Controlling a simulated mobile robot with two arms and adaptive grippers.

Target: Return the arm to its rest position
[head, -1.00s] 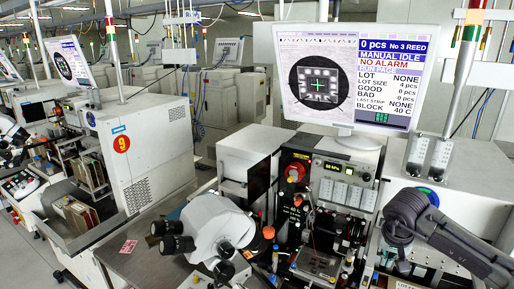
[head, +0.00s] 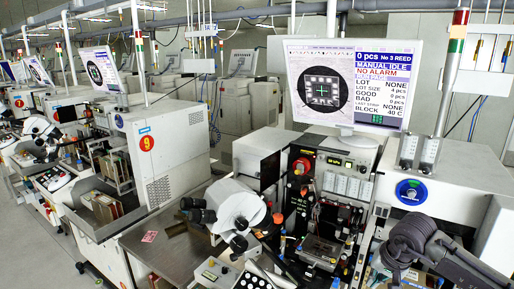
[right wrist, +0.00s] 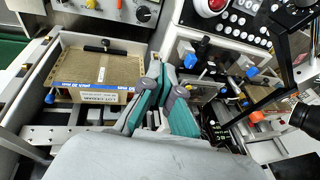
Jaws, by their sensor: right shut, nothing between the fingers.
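My right arm comes in from the lower right of the head view. Its dark grey right gripper (head: 402,246) is over the front of the machine, below a blue round knob (head: 411,192). In the right wrist view the green and grey fingers of the right gripper (right wrist: 163,70) are together, with nothing held between them. They point past a brown strip magazine (right wrist: 100,72) with a white label, which lies to their left. My left gripper does not show in either view.
A monitor (head: 350,85) stands on the wire bonder, with a white microscope (head: 236,206) at its front left. In the right wrist view, a button panel with a red button (right wrist: 212,5) and small blue-capped parts (right wrist: 190,61) are close to the right of the fingers.

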